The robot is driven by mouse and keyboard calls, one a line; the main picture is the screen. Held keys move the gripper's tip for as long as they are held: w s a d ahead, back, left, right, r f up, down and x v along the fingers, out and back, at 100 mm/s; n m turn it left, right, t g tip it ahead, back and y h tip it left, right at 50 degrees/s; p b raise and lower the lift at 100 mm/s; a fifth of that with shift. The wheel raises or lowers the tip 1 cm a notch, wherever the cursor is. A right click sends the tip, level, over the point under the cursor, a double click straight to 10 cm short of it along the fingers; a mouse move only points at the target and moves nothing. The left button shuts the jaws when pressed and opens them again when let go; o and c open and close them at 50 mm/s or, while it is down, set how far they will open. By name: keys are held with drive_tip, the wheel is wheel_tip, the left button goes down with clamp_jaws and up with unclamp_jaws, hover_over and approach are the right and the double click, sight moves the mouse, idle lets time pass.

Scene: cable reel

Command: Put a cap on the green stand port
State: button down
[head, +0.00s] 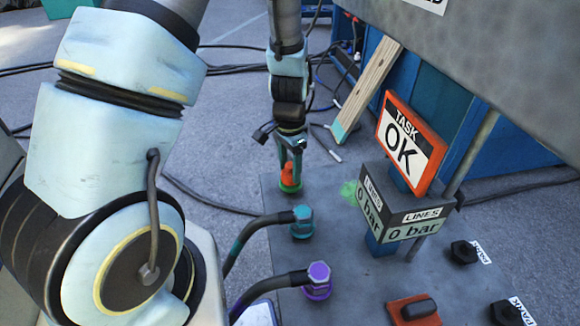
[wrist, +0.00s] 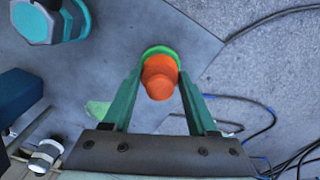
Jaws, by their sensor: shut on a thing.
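The green stand port (head: 290,187) is at the far left part of the grey panel. An orange cap (head: 286,171) sits over it, with the green rim showing below. My gripper (head: 292,160) is above the port, pointing down, with its teal fingers around the cap. In the wrist view the orange cap (wrist: 160,80) lies between the fingertips of my gripper (wrist: 160,76), and the green port ring (wrist: 160,51) shows right behind it. I cannot tell whether the cap is fully seated.
A teal connector (head: 302,222) and a purple connector (head: 318,281) with black hoses stand nearer on the panel. A sign (head: 408,145) reads "TASK OK", above a box (head: 410,213) reading "LINES 0 bar". Black parked parts (head: 464,252) and an orange-based black block (head: 418,308) are at the right.

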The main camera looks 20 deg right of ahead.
drive_tip(key=shift+f, duration=0.3)
drive_tip(key=shift+c, duration=0.6)
unclamp_jaws()
drive_tip(key=shift+r, duration=0.15)
wheel_tip(320, 180, up, 11)
drive_tip(key=shift+f, duration=0.2)
